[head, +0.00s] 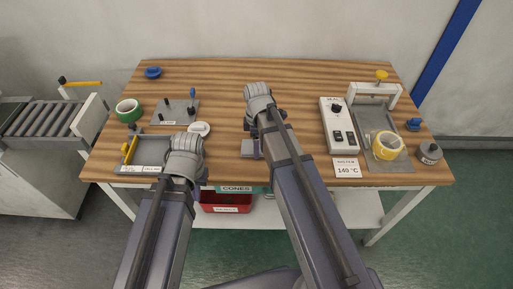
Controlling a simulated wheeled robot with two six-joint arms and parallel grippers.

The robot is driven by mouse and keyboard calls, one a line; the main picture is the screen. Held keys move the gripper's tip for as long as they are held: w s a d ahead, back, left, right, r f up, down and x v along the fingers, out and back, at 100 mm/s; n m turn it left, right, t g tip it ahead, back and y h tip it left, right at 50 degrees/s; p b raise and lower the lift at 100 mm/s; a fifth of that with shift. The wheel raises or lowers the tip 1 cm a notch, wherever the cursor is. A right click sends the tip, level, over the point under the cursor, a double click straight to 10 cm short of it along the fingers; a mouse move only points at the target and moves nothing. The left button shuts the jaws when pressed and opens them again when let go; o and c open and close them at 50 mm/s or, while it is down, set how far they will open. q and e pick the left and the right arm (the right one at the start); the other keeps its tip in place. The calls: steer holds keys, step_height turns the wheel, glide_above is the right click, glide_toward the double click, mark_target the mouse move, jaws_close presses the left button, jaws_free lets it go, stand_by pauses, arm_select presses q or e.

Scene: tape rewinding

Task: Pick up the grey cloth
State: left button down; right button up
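I cannot make out a grey cloth with certainty. A small grey-purple shape (250,148) shows at the table's front edge, beside my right forearm. I cannot tell whether it is cloth or part of my arm. My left gripper (186,152) is over the front left of the wooden table, by the tray with the yellow handle. My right gripper (258,97) is over the middle of the table. The fingers of both are hidden or too small to read, and I see nothing held.
The wooden table (300,80) is clear at the back middle. Left are a green tape roll (128,107), a pegged plate (172,112) and a white ring (199,128). Right are a white switch box (339,125), a yellow tape roll (387,146) and a grey bottle (429,154).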

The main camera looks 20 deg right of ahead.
steer(key=shift+r, duration=0.15)
step_height(320, 180, up, 10)
steer(key=p, duration=1)
steer(key=o, duration=0.7)
steer(key=c, duration=0.6)
steer(key=shift+o, duration=0.2)
